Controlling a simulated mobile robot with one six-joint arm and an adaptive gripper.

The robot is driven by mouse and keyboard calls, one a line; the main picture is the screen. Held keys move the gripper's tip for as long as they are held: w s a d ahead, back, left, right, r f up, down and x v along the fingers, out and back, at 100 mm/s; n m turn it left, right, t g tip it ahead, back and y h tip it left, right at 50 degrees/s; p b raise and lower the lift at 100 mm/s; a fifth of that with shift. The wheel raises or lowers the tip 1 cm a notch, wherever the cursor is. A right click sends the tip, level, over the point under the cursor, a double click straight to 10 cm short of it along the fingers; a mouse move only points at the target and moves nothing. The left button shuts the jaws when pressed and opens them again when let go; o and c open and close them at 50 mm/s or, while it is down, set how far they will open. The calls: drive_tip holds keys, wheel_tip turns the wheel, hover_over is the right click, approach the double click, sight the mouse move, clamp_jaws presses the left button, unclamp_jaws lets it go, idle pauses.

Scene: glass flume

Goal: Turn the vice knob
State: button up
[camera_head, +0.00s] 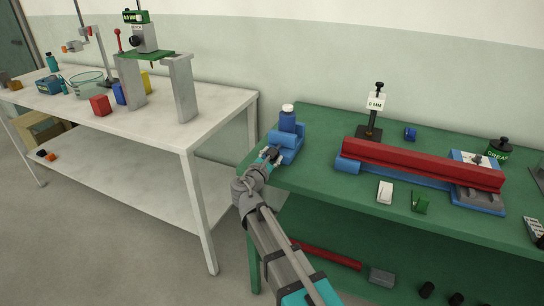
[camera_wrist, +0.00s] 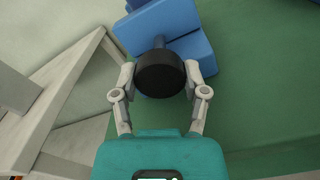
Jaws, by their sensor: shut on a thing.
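The blue vice (camera_head: 289,140) stands at the left end of the green table, with a dark blue, white-capped object (camera_head: 288,118) at its back. In the wrist view the vice's blue body (camera_wrist: 162,28) is at the top. The black round vice knob (camera_wrist: 160,72) faces the wrist camera. My gripper (camera_wrist: 160,78) is shut on the knob, with one grey finger on each side of it. In the head view my gripper (camera_head: 270,156) reaches the front of the vice and mostly hides the knob.
The green table (camera_head: 310,178) holds a long red bar (camera_head: 425,163) on a blue base, a gauge stand (camera_head: 372,115) and small blocks to the right of the vice. A pale table (camera_head: 215,105) with a grey stand stands to the left, with a gap between the tables.

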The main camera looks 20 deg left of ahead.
idle(0.4)
drive_tip(key=o, duration=1.1)
drive_tip(key=shift+o, duration=0.2)
drive_tip(key=s+a, duration=0.1)
drive_tip(key=s, duration=1.1)
